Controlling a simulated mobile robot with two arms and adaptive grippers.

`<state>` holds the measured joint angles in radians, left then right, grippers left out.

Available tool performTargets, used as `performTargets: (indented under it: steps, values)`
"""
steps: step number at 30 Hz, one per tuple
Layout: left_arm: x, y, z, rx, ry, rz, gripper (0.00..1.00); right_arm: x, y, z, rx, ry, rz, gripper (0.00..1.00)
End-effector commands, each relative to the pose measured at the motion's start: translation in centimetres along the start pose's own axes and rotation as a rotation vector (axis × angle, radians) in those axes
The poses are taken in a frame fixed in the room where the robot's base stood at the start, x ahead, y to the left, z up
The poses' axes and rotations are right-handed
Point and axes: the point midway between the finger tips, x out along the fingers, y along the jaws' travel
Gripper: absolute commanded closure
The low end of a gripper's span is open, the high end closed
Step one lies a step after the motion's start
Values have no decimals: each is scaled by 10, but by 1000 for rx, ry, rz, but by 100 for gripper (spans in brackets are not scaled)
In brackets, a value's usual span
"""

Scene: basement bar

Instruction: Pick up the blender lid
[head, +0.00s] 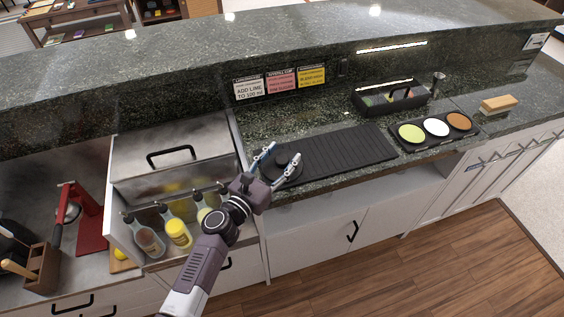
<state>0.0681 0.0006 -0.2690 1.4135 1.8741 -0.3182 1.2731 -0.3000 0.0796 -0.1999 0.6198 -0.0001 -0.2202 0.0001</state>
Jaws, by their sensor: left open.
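The blender lid (283,159) appears to be the round black piece with a raised knob, lying on the counter at the left end of a black ribbed mat (340,153). My left gripper (278,161) is open, with its blue-grey fingertips at either side of the knob. The picture does not clearly show whether the fingers touch the lid. The gripper and wrist hide part of the lid's near side. My right gripper is not in view.
An open steel bin (172,135) with several bottles stands left of the lid. A red press (88,220) is farther left. Right of the mat are a tray of three coloured rimming dishes (437,127) and a black caddy (391,99). A raised stone ledge runs behind.

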Motion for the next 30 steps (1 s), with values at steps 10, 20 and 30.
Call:
performTargets:
  steps: [10, 20, 30]
  values:
    - [2, 0, 0, 1, 0, 0, 62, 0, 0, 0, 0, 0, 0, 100]
    - [2, 0, 0, 1, 1, 0, 98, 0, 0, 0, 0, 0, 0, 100]
    - [2, 0, 3, 1, 0, 0, 99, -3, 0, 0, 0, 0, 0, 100]
